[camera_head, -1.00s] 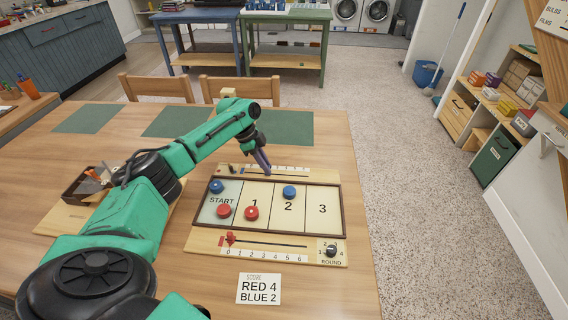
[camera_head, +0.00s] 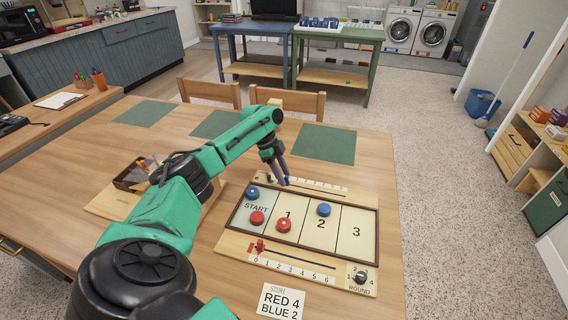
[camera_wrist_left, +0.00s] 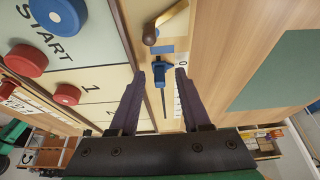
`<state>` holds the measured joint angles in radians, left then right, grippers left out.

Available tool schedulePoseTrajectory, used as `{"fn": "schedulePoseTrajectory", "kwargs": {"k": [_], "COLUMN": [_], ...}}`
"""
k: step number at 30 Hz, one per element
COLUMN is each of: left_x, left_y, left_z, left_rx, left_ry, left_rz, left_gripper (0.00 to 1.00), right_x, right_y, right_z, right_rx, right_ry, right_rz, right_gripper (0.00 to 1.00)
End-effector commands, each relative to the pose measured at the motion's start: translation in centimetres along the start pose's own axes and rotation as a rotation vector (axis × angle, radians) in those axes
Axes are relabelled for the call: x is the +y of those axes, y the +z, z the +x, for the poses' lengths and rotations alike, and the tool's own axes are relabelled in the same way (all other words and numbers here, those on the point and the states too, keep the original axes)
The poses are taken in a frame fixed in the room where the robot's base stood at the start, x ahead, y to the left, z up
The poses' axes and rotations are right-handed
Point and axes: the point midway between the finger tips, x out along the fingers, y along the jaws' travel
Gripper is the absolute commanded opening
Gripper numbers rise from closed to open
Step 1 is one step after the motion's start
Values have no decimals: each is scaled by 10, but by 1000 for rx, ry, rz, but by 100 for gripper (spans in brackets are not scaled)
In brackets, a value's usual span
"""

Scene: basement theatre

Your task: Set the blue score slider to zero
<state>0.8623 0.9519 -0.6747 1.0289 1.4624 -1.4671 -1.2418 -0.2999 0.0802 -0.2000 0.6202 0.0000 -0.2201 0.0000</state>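The blue score slider (camera_wrist_left: 160,72) is a small blue piece on a dark slot in the board's far strip. In the left wrist view it sits at the slot's end, beside the printed 0. My left gripper (camera_wrist_left: 160,78) is open, its two dark fingers on either side of the slider with gaps showing. In the head view my left gripper (camera_head: 286,183) is over the far strip, and its fingers hide the blue slider there. The game board (camera_head: 340,269) lies on the table. My right gripper is not in view.
Red and blue discs lie on the board. The score card (camera_head: 281,301) reads RED 4, BLUE 2.

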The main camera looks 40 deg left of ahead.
Motion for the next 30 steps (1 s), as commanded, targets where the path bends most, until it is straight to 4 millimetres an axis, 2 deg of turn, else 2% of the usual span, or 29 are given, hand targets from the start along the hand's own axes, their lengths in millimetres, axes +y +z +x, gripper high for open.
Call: {"fn": "schedulePoseTrajectory", "kwargs": {"k": [5, 8, 11, 18, 22, 25, 30], "left_x": [1, 0, 0, 0, 0, 0, 0], "left_y": [-1, -1, 0, 0, 0, 1, 1], "left_z": [1, -6, -24, -96, -128, -141, -146], "left_rx": [1, 2, 1, 3, 4, 3, 2], "left_ry": [3, 2, -1, -4, -3, 0, 2], "left_rz": [1, 1, 1, 0, 0, -1, -1], "left_gripper": [48, 48, 48, 48, 48, 48, 48], "right_x": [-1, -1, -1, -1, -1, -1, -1], "right_y": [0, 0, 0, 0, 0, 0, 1], "right_z": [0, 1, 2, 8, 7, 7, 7], "right_rx": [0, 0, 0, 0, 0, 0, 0], "right_ry": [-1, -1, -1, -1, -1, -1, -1], "right_rz": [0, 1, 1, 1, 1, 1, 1], "right_gripper": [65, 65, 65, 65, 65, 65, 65]}}
